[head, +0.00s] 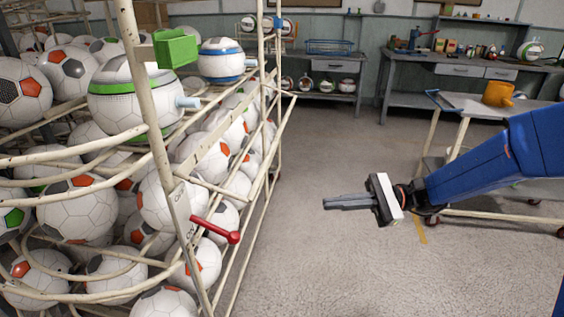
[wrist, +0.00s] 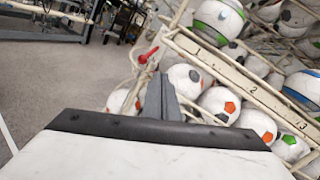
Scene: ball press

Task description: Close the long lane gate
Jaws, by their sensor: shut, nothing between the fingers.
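A cream tubular rack (head: 150,90) full of balls fills the left of the head view. A red lever (head: 215,230) sticks out to the right from a small lettered plate (head: 179,205) on its front upright. The red lever also shows in the wrist view (wrist: 149,55), beyond my fingertips. I cannot tell for sure which part is the long lane gate. My gripper (head: 328,203) is shut and empty, pointing left toward the rack, apart from the lever and to its right. In the wrist view its fingers (wrist: 163,85) are together.
A rail numbered 1, 2, 3 (wrist: 251,85) crosses the wrist view. A green block (head: 175,48) sits on the rack's upper front. A grey workbench (head: 460,67) and a cart (head: 490,107) stand behind at the right. The floor between (head: 330,150) is clear.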

